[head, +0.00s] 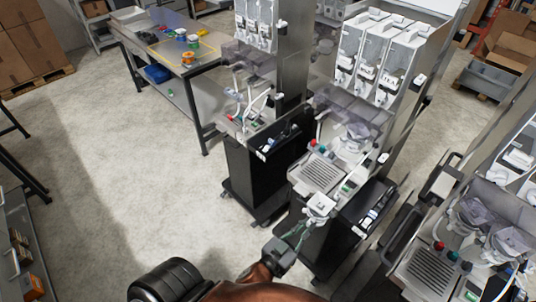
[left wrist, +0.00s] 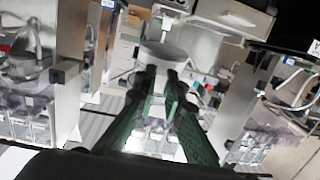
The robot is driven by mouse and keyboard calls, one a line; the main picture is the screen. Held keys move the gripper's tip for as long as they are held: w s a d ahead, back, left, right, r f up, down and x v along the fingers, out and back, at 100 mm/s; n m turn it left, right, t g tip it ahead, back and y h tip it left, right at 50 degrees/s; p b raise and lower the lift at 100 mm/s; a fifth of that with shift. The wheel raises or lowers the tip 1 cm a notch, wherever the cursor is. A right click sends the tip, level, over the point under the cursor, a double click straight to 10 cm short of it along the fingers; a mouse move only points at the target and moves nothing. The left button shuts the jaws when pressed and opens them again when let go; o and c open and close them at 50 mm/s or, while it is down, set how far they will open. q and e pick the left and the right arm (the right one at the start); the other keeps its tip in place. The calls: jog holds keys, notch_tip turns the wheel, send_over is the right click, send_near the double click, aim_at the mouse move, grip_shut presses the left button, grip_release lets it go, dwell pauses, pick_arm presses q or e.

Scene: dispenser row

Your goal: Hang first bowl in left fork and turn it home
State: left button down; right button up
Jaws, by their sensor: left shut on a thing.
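My left gripper (head: 306,224) is in front of the middle dispenser. Its green fingers, seen close in the left wrist view (left wrist: 165,88), are shut on a small white bowl (head: 320,204). The bowl also shows beyond the fingertips in the left wrist view (left wrist: 163,54). It is held in the air by the front of the dispenser and looks apart from any fork. The middle dispenser (head: 372,70) has white heads above and a clear bowl (head: 358,134) in its bay. I cannot make out the left fork clearly. My right gripper is not in view.
A metal drip grid (head: 318,172) and coloured buttons lie close to the held bowl. A second dispenser (head: 268,110) stands to the left and another (head: 432,268) to the right. A worktable (head: 205,62) is at the back. The floor at left is free.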

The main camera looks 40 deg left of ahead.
pick_arm(q)
jog(key=w+a+r+h+p, duration=0.1)
jog(key=w+a+r+p, duration=0.45)
jog(key=a+p, duration=0.3)
jog(key=w+a+r+p, duration=0.4)
jog(key=a+r+p, duration=0.3)
jog(key=a+p, duration=0.15)
jog(key=w+b, duration=0.3)
jog(key=w, duration=0.6)
jog(key=shift+w+r+m+t, duration=0.25)
jog(key=shift+r+m+t, duration=0.05)
jog(key=shift+m+t, duration=0.1)
jog(key=shift+s, duration=0.15)
